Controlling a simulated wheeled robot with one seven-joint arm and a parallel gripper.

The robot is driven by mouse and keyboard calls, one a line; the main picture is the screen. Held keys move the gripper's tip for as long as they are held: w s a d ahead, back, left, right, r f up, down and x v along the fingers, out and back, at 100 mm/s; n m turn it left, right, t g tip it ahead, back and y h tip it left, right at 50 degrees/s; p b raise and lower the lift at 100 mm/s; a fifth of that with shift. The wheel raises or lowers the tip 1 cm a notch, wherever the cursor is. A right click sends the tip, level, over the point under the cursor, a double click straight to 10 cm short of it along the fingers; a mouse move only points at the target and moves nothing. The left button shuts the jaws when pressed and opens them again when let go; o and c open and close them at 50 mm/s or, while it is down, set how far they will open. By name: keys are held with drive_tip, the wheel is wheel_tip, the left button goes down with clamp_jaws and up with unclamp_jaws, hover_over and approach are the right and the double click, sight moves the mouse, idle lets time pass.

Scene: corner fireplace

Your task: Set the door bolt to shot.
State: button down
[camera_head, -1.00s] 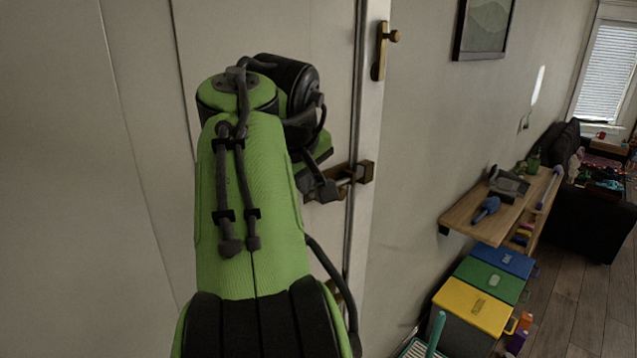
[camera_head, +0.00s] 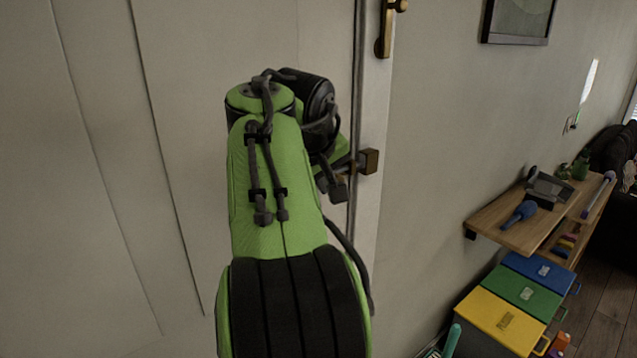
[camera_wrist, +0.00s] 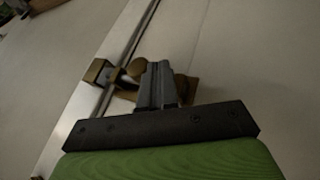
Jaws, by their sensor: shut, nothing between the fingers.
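The door bolt's brass plate (camera_wrist: 187,89) is on the pale door (camera_wrist: 235,50) in the wrist view, partly behind my fingers. Its round brass knob (camera_wrist: 137,68) sits just left of my fingertips, touching or nearly so. A short pale piece of the rod (camera_wrist: 128,78) shows between the knob and the brass keeper (camera_wrist: 98,71) on the frame. It appears to span the door gap, but I cannot tell how far it enters the keeper. My gripper (camera_wrist: 158,78) is shut and empty. In the head view the keeper (camera_head: 369,161) shows; my arm hides most of the bolt.
A brass latch (camera_head: 385,35) is higher on the frame. To the right are a wall shelf (camera_head: 487,218) with a blue object (camera_head: 519,214), and yellow (camera_head: 500,322), green (camera_head: 522,293) and blue (camera_head: 542,270) bins. A picture (camera_head: 517,20) hangs on the wall.

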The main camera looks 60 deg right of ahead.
sight(337, 177)
drive_tip(key=d, duration=0.1)
drive_tip(key=s+d, duration=0.1)
drive_tip(key=shift+s+d+r+b, duration=0.15)
drive_tip(key=shift+s+d+b, duration=0.15)
drive_tip(key=shift+d, duration=0.1)
drive_tip(key=shift+w+a, duration=0.15)
